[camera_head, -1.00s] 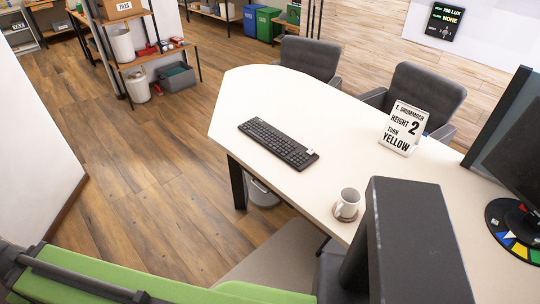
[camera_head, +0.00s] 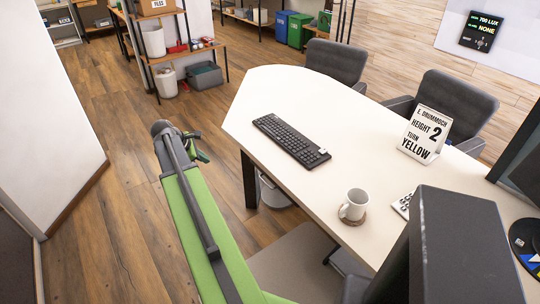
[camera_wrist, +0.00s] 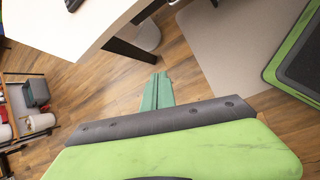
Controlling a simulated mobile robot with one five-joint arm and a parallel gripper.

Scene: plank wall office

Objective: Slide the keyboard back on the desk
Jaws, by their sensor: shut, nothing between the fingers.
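The black keyboard (camera_head: 291,139) lies on the pale desk (camera_head: 300,95), near its left front edge, set at a slant. In the wrist view a dark end of something, perhaps the keyboard (camera_wrist: 73,5), shows at the top edge on the desk (camera_wrist: 60,25). My gripper (camera_head: 200,148) is off the desk's left side, over the floor and apart from the keyboard. Its green fingers (camera_wrist: 157,90) are together with nothing between them.
A white mug (camera_head: 354,205) on a coaster stands near the front edge, right of the keyboard. A sign (camera_head: 424,134) stands farther back. Grey chairs (camera_head: 335,62) are behind the desk. A grey bin (camera_head: 274,192) is under it. The desk around the keyboard is clear.

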